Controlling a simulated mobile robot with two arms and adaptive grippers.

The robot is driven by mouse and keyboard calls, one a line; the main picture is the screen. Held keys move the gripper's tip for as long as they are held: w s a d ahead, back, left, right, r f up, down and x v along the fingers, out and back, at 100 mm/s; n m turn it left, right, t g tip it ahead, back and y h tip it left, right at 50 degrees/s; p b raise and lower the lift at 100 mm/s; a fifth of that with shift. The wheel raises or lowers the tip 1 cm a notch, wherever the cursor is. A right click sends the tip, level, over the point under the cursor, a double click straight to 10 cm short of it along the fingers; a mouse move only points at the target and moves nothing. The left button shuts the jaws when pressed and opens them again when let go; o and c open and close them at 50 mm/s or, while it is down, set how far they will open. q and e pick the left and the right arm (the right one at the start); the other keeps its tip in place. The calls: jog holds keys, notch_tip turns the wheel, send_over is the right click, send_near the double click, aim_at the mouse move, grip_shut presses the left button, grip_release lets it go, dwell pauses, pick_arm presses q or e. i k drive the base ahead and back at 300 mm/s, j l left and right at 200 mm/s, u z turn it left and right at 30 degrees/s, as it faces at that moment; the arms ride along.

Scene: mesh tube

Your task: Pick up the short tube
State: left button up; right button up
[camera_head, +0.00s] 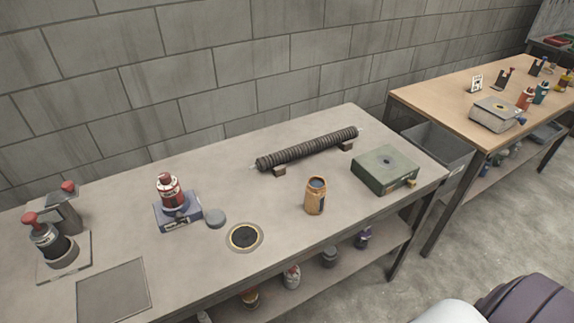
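A short orange-brown cylinder (315,196) with a dark blue top stands upright on the grey workbench (285,215), right of the middle in the head view. It looks like the short tube, but I cannot tell for sure. A long dark ribbed tube (307,149) lies behind it on two small brown blocks. Neither of my grippers shows in the head view. Nothing is seen touching the cylinder.
A green box (385,170) sits right of the cylinder. A round black-and-gold disc (244,237), a red bottle on a blue box (178,212) and a red-knobbed device (56,245) stand to the left. A block wall (250,60) is behind. The bench front is mostly clear.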

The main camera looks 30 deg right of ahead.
aim_at(315, 196)
jog(key=z, duration=1.9)
jog(key=i+j, duration=0.1)
jog(key=i, duration=0.5)
jog(key=l+u, duration=0.25)
jog(key=l, duration=0.4)
jog(key=l+u, duration=0.25)
jog(key=l, duration=0.45)
jog(key=u, duration=1.25)
jog(key=k+j, duration=0.05)
jog(key=j, duration=0.05)
